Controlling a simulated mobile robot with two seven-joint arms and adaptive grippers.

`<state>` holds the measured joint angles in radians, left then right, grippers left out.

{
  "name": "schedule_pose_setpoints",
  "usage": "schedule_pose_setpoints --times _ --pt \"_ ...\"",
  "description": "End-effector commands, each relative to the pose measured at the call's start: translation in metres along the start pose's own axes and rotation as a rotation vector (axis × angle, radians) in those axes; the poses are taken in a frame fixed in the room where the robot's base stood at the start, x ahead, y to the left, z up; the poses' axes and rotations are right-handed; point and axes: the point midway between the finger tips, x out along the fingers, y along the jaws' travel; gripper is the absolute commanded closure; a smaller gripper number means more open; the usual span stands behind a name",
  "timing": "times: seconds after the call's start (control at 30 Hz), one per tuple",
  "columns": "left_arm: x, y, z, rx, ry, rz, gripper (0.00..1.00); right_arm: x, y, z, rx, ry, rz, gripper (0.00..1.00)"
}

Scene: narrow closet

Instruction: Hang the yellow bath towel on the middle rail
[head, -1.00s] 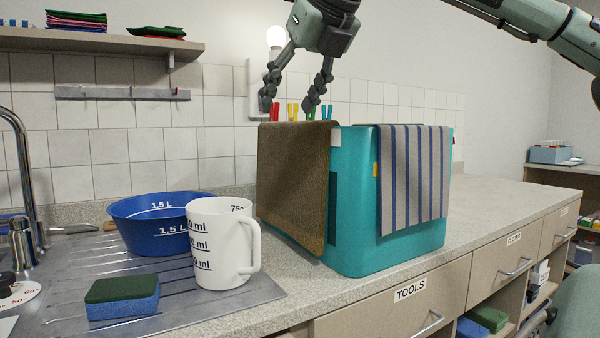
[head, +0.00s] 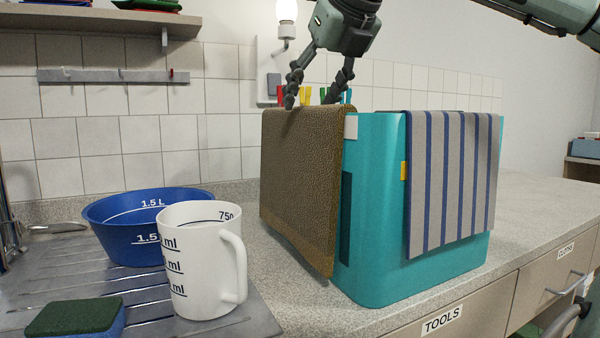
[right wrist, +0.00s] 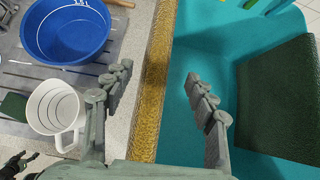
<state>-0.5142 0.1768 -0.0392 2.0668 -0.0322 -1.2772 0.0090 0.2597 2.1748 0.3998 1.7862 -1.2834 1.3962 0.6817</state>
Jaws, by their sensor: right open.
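A brownish-yellow towel (head: 300,175) hangs over the left wall of a teal box (head: 375,270) in the head view. In the right wrist view its folded top edge (right wrist: 156,85) shows as an ochre strip. My right gripper (head: 315,92) is open at the towel's top edge. In the right wrist view its fingers (right wrist: 158,82) lie on either side of that edge, apart from each other. A dark jointed shape at the lower left there looks like my left gripper (right wrist: 15,165); its opening is unclear. I cannot make out which part is the middle rail.
A grey-and-blue striped towel (head: 450,180) hangs over the box's front right. Coloured pegs (head: 305,95) stand behind the towel. A white measuring jug (head: 200,260), blue bowl (head: 135,225) and sponge (head: 75,318) stand left. A hook rail (head: 112,76) is on the wall. The right worktop is clear.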

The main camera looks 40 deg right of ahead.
Motion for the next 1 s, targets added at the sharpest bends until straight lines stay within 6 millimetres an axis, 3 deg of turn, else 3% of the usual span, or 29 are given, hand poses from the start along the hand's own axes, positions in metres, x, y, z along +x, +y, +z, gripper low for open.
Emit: schedule_pose_setpoints --times 0.33,0.67,1.0 --pt "0.018 0.001 0.003 0.001 -0.008 0.007 0.42 0.047 0.005 0.005 0.001 0.003 0.001 0.43" --pt "0.02 0.003 0.004 0.0 -0.009 0.009 0.42 0.053 0.005 0.006 0.001 -0.001 0.0 0.44" --pt "0.019 0.003 0.004 -0.001 -0.008 0.01 0.42 0.053 0.005 0.006 0.001 -0.001 0.0 0.86"
